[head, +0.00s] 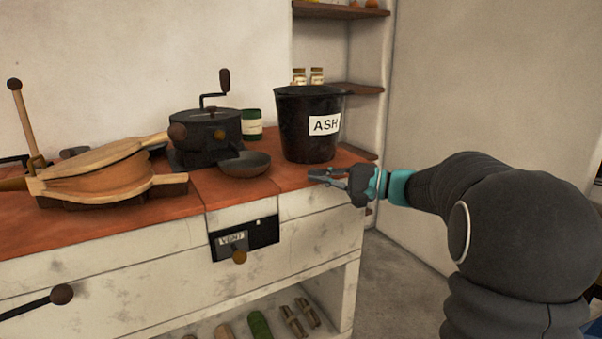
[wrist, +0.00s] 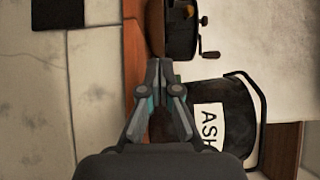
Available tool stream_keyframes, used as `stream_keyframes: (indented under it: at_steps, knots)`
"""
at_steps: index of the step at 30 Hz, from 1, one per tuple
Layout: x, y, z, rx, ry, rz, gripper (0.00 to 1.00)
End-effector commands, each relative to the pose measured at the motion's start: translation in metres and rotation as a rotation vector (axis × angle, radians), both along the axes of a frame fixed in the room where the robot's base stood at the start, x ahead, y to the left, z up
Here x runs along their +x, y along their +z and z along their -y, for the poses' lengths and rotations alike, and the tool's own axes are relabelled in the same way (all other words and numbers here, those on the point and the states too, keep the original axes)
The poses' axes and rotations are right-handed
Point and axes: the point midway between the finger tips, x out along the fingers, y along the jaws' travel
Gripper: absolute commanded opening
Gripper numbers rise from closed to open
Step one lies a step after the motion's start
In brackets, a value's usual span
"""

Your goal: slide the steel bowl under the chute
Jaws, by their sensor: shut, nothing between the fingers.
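The steel bowl (head: 245,164), dark grey and shallow, sits upright on the red-brown counter near its front edge. It is just in front of the black hand-cranked mill (head: 206,136), toward its right side. I cannot make out the chute clearly. In the wrist view the bowl (wrist: 154,26) shows partly beyond my fingertips, beside the mill (wrist: 181,28). My gripper (head: 314,175) is shut and empty, low by the counter's front edge, right of the bowl and apart from it. The closed fingers also show in the wrist view (wrist: 158,68).
A black bucket marked ASH (head: 305,140) stands behind my gripper, right of the bowl. A green tin (head: 252,125) is behind. Wooden bellows (head: 100,175) lie left of the mill. A drawer front with a VENT slider (head: 235,246) is below. Counter between bowl and gripper is clear.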

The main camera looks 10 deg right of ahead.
Motion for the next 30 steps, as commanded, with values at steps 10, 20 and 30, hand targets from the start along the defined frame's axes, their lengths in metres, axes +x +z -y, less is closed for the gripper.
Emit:
stream_keyframes:
  at_steps: [10,20,30]
  knots:
    - [-0.007,0.0,0.013,0.0,-0.001,-0.001,0.0]
    - [-0.023,-0.004,-0.003,-0.059,0.023,-0.026,0.34]
    - [-0.153,-0.061,-0.063,-0.549,0.135,-0.187,0.34]
